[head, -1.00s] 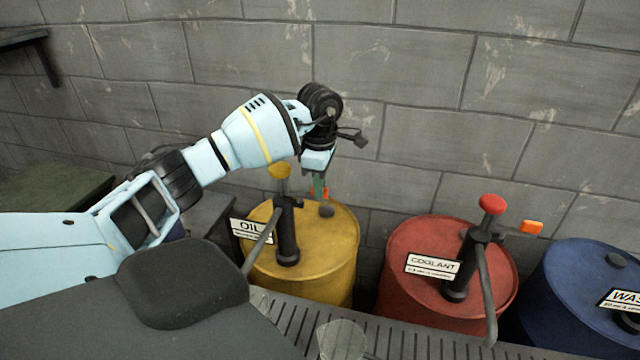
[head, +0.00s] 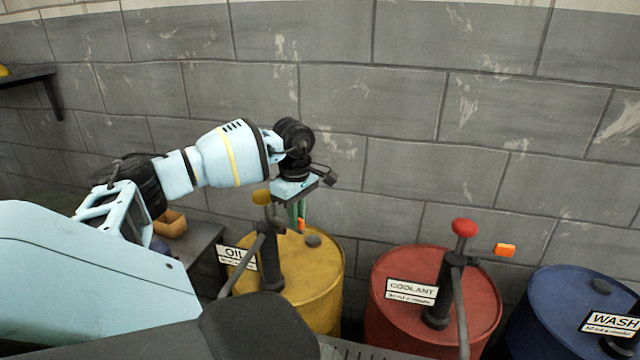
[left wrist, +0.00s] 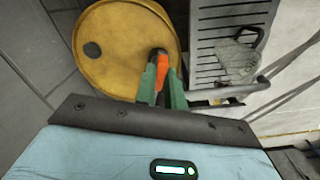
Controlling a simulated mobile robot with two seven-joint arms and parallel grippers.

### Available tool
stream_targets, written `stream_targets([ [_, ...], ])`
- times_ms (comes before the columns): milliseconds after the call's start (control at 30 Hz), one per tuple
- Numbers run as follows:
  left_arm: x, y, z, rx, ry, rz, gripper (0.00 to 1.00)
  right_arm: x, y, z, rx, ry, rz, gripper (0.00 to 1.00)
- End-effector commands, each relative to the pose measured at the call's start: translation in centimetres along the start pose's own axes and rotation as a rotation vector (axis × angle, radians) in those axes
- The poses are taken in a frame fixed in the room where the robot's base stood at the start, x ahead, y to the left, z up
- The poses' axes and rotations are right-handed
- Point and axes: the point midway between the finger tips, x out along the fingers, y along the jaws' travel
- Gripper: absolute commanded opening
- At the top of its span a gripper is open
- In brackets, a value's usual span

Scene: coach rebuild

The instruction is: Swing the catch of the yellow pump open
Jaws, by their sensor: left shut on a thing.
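The yellow pump (head: 270,262) stands upright on the yellow oil drum (head: 322,285), with a yellow knob (head: 262,197) on top. Its orange catch (head: 301,226) sticks out to the right of the pump's upper part. My left gripper (head: 297,217) reaches down from above, its green fingers shut on the catch. In the left wrist view the orange catch (left wrist: 163,70) shows between the green fingers (left wrist: 162,86); part of it and most of the pump are hidden there. My right gripper is in neither view.
A red coolant drum (head: 393,312) with a red-knobbed pump stands to the right, its own orange catch (head: 505,250) pointing right. A blue wash drum (head: 560,295) stands further right. The block wall (head: 430,170) is close behind. A grated tray (left wrist: 215,20) holds a clear vessel (left wrist: 238,58).

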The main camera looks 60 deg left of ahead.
Motion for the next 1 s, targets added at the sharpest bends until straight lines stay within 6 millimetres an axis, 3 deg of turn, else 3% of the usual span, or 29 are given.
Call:
stream_targets([
  [200,0.1,-1.6,-1.4,0.161,0.001,-0.003,0.0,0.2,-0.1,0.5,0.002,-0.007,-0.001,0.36],
  [1000,0.0,-4.4,-2.6,0.845,-0.004,0.0,0.0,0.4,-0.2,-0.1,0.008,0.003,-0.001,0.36],
])
